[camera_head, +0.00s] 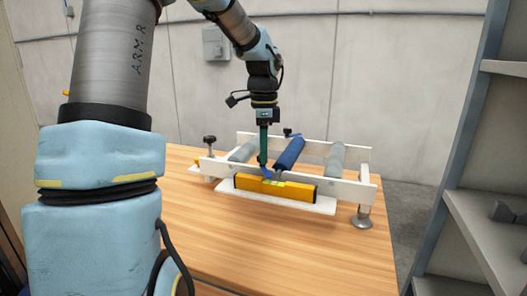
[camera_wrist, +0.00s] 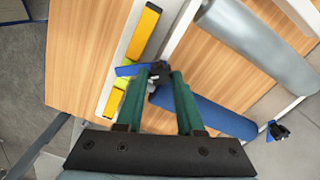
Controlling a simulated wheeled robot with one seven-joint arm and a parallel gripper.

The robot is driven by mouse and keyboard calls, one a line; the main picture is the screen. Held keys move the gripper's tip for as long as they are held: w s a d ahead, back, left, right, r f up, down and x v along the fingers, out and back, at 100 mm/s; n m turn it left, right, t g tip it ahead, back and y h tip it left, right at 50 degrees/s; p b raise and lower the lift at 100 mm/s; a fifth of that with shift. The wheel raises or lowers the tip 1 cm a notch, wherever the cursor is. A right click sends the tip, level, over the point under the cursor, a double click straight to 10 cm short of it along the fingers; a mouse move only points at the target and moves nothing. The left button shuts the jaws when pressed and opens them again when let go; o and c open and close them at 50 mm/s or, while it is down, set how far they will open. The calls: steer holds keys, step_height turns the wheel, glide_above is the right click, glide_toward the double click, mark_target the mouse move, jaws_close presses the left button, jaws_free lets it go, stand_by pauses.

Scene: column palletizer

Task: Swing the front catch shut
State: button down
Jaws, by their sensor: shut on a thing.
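The front catch is a blue lever (camera_wrist: 127,70) with a black knob (camera_wrist: 160,70), at the front end of the blue roller (camera_wrist: 205,113). In the head view my gripper (camera_head: 264,163) reaches straight down at the front rail. The blue roller (camera_head: 290,152) lies across the frame.
A yellow spirit level (camera_head: 300,191) stands along the front of the white frame (camera_head: 345,190). Grey rollers (camera_head: 335,157) lie on both sides of the blue one. A back catch (camera_wrist: 278,131) is at the roller's far end. The wooden table (camera_head: 195,235) is clear in front.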

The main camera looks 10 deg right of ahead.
steer(key=shift+n, duration=0.3)
steer(key=n+p, duration=0.1)
steer(key=n, duration=0.3)
steer(key=shift+n, duration=0.4)
steer(key=n, duration=0.5)
steer(key=shift+w+p, duration=0.15)
steer(key=shift+p, duration=0.15)
steer(key=c, duration=0.5)
jaws_free()
steer(key=shift+c, duration=0.2)
steer(key=shift+r, duration=0.1)
step_height(320, 180, up, 11)
steer(key=b, duration=0.1)
steer(key=shift+f+b, duration=0.2)
steer(key=shift+b, duration=0.1)
